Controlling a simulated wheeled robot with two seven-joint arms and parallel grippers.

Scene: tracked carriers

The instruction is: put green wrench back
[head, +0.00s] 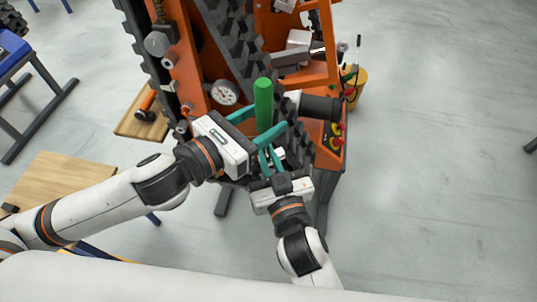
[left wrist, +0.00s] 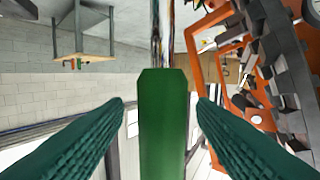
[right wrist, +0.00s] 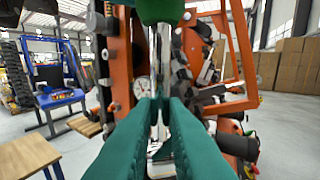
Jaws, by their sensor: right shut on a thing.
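The green wrench shows its green handle (head: 263,106) upright in the head view. In the right wrist view its metal shaft (right wrist: 160,60) runs down from the handle between my right fingers. My right gripper (head: 266,150) is shut on this shaft, below the handle. My left gripper (head: 267,118) is open, with its fingers on either side of the handle. In the left wrist view the handle (left wrist: 163,125) stands between the fingers with a gap on both sides. The lower end of the wrench is hidden.
An orange machine frame (head: 188,60) with dark toothed tracks (head: 235,45) and a gauge (head: 223,92) stands just behind the grippers. A hammer (head: 148,105) lies on a wooden board at left. A yellow bucket (head: 355,88) stands at right. The floor at right is clear.

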